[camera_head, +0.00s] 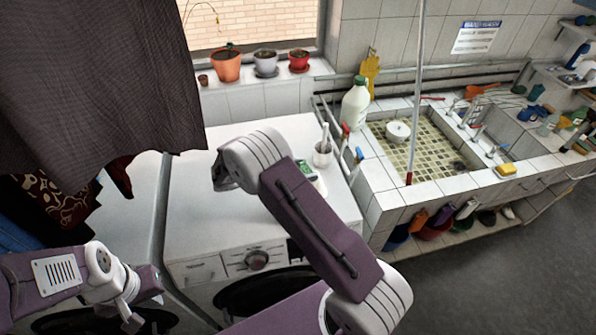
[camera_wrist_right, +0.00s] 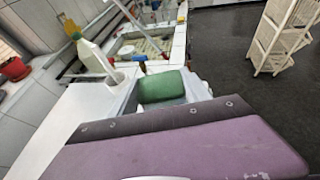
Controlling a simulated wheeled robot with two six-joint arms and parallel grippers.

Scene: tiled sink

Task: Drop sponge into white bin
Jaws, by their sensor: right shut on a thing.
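A green sponge (camera_wrist_right: 162,88) shows in the right wrist view between pale gripper parts. My right gripper (camera_wrist_right: 165,100) is shut on it. In the head view my purple right arm hides most of that gripper, and a small green patch of the sponge (camera_head: 306,168) shows just past the arm, above the white washer top. A yellow sponge-like block (camera_head: 506,169) lies on the sink's front edge. My left gripper (camera_head: 131,314) is low at the left, seen only in part, away from the sponge. I cannot make out a white bin in either view.
A white washer (camera_head: 215,215) bears a pale cup (camera_head: 322,155) holding a brush. The tiled sink (camera_head: 385,205) with bottles and tools is at the right. Flower pots (camera_head: 227,67) line the sill. A curtain (camera_head: 95,80) hangs at left. A white wicker shelf (camera_wrist_right: 282,38) stands on open floor.

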